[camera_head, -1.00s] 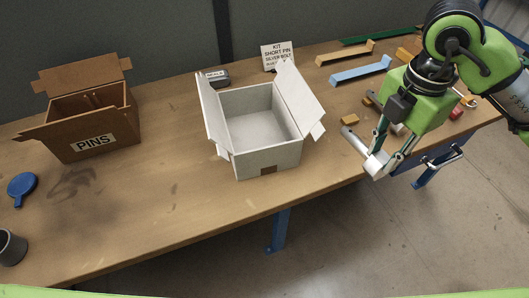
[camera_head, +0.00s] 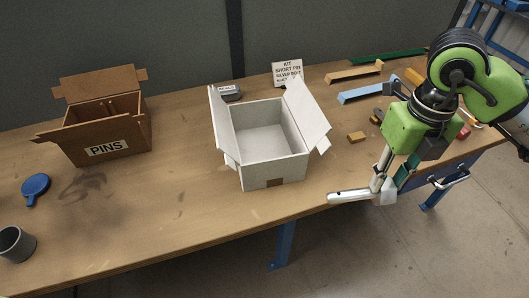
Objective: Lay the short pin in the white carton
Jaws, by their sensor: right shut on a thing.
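My right gripper (camera_head: 384,189) is shut on a silver pin (camera_head: 348,196), a short round metal rod with a small dark mark near its free end. The pin points left, nearly level, near the front edge of the table, right of and in front of the white carton. The gripper hides its other end. The white carton (camera_head: 275,171) stands open on the table with its flaps spread, and the floor that shows inside looks empty. My left gripper is not in view.
A brown carton marked PINS (camera_head: 130,139) stands open at the left.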

